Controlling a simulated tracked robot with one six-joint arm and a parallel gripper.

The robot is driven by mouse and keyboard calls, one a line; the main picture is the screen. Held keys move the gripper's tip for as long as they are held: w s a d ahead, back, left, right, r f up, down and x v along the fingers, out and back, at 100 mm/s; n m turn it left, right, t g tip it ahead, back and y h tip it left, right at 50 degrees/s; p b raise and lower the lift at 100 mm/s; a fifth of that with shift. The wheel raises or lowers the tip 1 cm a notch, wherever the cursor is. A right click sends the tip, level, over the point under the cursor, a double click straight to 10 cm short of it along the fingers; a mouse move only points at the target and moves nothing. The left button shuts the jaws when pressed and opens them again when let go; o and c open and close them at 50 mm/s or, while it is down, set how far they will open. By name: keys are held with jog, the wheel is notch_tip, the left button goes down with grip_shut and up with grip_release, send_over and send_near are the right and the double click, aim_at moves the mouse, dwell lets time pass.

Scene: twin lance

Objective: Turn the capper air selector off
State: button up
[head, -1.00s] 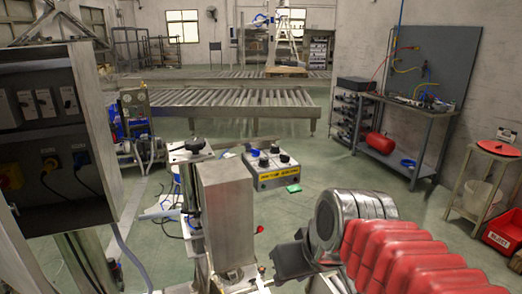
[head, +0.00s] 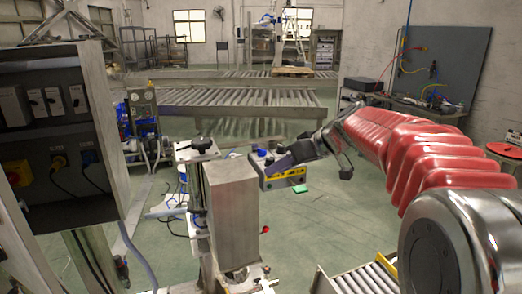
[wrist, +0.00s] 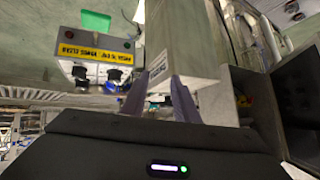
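The wrist view shows the box (wrist: 95,66) upside down at upper left, with a black knob (wrist: 80,76) and a blue knob (wrist: 112,84). My gripper (wrist: 159,78) is open there, with a gap between its fingers and nothing held. The label is too blurred to read surely. I cannot tell which control is the capper air selector.
A grey metal column (head: 231,212) stands near front centre, with a small red knob (head: 265,229) beside it. An open electrical cabinet (head: 58,128) is at left. A roller conveyor (head: 235,102) crosses behind. A short roller section (head: 365,278) is at lower right.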

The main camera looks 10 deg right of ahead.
aim_at(262, 151)
jog(key=w+d+t, duration=0.1)
jog(key=w+d, duration=0.2)
jog(key=w, duration=0.1)
jog(key=w+d+n+t+y, duration=0.1)
jog(key=w+d, duration=0.1)
jog(key=w, duration=0.3)
jog(key=w+d+n+t+y, duration=0.1)
jog(key=w+d, duration=0.2)
jog(key=w, duration=0.2)
jog(key=shift+d+r, duration=0.1)
jog(key=shift+d, duration=0.25)
jog(key=x, duration=1.3)
jog(key=shift+w+a, duration=0.2)
jog(key=shift+a, duration=0.15)
grip_shut()
jog(key=shift+d, duration=0.1)
